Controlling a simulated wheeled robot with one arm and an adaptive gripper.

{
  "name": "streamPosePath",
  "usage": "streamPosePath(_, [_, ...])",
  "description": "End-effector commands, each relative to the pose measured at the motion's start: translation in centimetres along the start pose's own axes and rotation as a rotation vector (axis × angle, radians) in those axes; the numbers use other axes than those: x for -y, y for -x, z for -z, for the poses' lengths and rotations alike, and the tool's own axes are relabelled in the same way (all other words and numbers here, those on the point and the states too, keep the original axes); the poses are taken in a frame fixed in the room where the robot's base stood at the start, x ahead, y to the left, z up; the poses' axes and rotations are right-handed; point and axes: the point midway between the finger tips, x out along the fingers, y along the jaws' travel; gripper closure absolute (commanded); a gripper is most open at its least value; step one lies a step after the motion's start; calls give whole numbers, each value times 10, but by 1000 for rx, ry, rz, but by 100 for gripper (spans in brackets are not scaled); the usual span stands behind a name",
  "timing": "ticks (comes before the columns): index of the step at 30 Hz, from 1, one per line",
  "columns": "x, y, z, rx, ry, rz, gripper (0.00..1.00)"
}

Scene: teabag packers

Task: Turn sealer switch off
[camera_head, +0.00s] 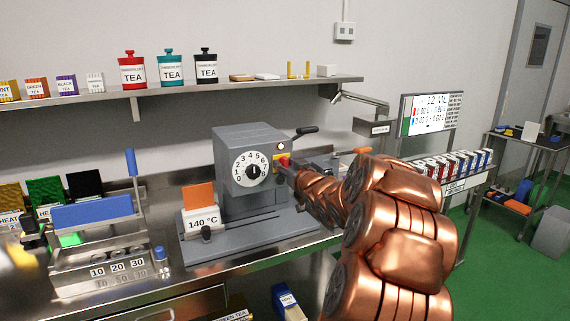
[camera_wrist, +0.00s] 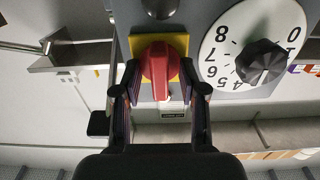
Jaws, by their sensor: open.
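The sealer (camera_head: 245,165) is a grey machine on the steel bench, with a white numbered dial and black knob (camera_head: 253,171). Its red switch (camera_head: 284,160) sits on a yellow plate (camera_head: 278,168) right of the dial. In the wrist view the red switch (camera_wrist: 159,66) stands on the yellow plate (camera_wrist: 180,44), its handle in line with my fingers. My gripper (camera_wrist: 160,88) is open, one black finger on each side of the red handle. I cannot tell whether the fingers touch it. In the head view my arm hides part of the sealer's right side.
A blue-topped rack (camera_head: 95,215) is on the left. A black lever (camera_head: 304,131) sticks out at the sealer's upper right. A shelf (camera_head: 180,88) with tea canisters runs above.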

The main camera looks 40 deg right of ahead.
Motion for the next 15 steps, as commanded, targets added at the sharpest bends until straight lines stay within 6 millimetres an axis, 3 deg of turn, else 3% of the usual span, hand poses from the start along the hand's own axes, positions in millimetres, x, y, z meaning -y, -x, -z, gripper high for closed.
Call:
streamPosePath(11, [0, -4, -1, 1, 0, 0, 58])
streamPosePath(15, [0, -4, -1, 1, 0, 0, 72])
